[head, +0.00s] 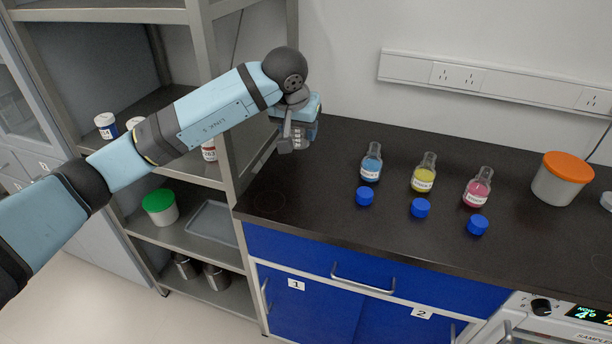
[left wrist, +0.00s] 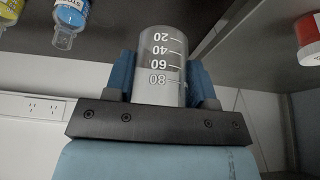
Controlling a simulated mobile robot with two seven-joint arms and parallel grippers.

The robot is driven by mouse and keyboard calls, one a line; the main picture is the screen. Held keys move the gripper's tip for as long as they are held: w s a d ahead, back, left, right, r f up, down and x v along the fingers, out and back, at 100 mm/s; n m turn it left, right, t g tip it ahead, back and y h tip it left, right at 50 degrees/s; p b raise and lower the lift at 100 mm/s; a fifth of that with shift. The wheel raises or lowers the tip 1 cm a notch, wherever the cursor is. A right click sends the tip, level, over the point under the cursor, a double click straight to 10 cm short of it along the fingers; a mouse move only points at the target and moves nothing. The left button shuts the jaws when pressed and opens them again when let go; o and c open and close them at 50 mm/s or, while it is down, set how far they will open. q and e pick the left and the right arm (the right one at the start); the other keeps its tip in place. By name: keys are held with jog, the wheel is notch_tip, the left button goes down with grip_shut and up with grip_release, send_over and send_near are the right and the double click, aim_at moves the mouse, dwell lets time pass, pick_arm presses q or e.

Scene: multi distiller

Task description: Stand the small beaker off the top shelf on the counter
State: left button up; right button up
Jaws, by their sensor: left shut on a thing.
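The small beaker (left wrist: 160,60) is clear, with white marks from 20 to 80. It shows upside down in the left wrist view, between the two blue fingers of my left gripper (left wrist: 162,82). In the head view my left gripper (head: 295,128) is at the back left end of the dark counter (head: 310,200), beside the shelf post. It is shut on the beaker (head: 299,138), which hangs below the hand and looks upright. I cannot tell how far its base is from the counter. My right gripper is not in view.
Flasks of blue (head: 371,163), yellow (head: 424,174) and pink (head: 478,188) liquid stand right of the gripper, with blue caps (head: 420,207) in front. An orange-lidded tub (head: 562,180) is farther right. The shelf post (head: 212,100) is close on the left. The counter's front left is clear.

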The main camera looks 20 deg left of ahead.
pick_arm(q)
notch_tip(320, 180, down, 13)
jog(key=shift+f+b, duration=0.1)
jog(key=shift+b, duration=0.3)
jog(key=o, duration=0.9)
